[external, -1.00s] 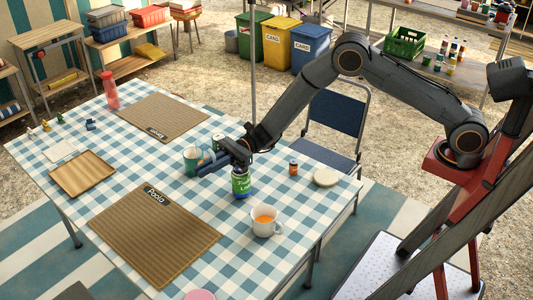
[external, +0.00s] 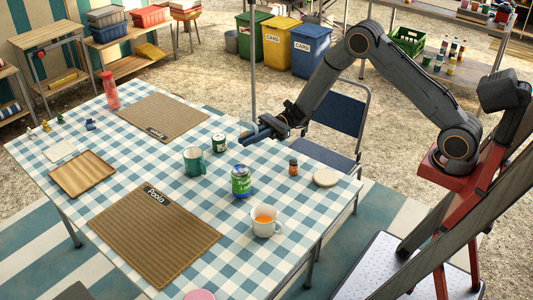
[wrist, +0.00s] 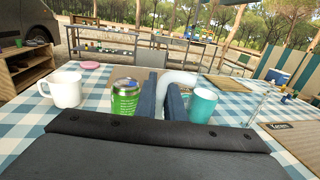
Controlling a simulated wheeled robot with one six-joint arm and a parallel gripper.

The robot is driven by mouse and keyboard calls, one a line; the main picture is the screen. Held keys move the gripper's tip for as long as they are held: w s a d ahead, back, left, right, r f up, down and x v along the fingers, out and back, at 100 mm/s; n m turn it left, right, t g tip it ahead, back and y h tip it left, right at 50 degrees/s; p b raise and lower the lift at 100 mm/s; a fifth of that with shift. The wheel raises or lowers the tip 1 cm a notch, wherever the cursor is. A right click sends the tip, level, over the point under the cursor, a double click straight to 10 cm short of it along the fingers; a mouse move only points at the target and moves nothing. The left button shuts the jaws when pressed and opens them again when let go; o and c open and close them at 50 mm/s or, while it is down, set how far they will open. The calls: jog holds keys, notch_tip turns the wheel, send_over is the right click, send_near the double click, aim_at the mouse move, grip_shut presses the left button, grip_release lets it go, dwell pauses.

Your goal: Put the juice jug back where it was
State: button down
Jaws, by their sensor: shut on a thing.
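My gripper (external: 262,133) is above the far right side of the table, its blue fingers together and pointing left. In the wrist view the fingers (wrist: 162,98) close around a white curved piece (wrist: 180,78), which shows behind and between them. I cannot tell whether it is a jug's handle. No juice jug shows clearly in either view. A white mug (external: 264,222) with orange liquid stands at the near right. A red bottle (external: 110,90) stands at the far left corner.
A round pale disc (external: 326,177) lies to the right. Two brown placemats (external: 155,237) and a wooden tray (external: 83,179) lie left.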

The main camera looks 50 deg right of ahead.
jog(key=shift+f+p, duration=0.4)
jog(key=shift+f, duration=4.25)
jog(key=shift+f, duration=0.2)
jog(key=c, duration=1.8)
grip_release()
jog(key=shift+c, duration=0.2)
jog(key=shift+r, duration=0.15)
jog(key=shift+d, duration=0.4)
jog(key=d, duration=0.3)
jog(key=s+d+b, duration=0.1)
jog(key=d, duration=0.3)
jog(key=s+d, duration=0.1)
jog(key=d, duration=0.3)
jog(key=shift+s+b, duration=0.15)
jog(key=shift+b, duration=0.15)
